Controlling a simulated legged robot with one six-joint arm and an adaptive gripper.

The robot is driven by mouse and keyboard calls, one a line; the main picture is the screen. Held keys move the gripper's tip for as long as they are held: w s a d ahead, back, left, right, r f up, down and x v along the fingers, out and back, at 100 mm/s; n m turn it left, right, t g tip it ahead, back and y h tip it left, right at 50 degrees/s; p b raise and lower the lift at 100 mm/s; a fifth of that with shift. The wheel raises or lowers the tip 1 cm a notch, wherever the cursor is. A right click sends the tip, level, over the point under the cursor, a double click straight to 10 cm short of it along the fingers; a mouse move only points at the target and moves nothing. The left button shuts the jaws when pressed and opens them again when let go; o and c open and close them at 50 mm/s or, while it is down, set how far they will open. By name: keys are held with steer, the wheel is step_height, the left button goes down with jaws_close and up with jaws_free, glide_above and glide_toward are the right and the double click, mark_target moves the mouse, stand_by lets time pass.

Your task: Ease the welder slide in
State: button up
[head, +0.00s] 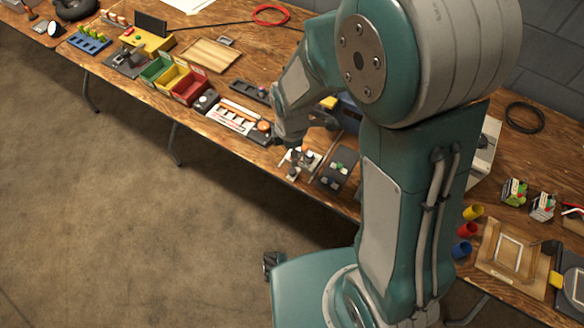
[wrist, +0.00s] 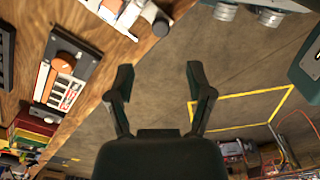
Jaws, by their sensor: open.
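I cannot single out the welder slide with certainty. A dark-based fixture carrying an orange part (wrist: 72,57) and a white-and-red panel (wrist: 62,92) lies on the bench at the left of the wrist view; its orange part (head: 264,127) also shows near the bench's front edge in the head view. A small white fixture (head: 310,159) sits right of it, partly hidden by my gripper; it is cut off at the top of the wrist view (wrist: 111,6). My gripper (wrist: 159,75) is open and empty, with floor showing between its fingers.
Green, yellow and red bins (head: 188,86) stand left along the wooden bench. A dark plate with green parts (head: 339,168) lies right of the white fixture. My arm hides part of the bench. The floor in front is clear.

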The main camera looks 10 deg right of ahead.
mark_target(292, 170)
steer(key=shift+f, duration=4.45)
jaws_close()
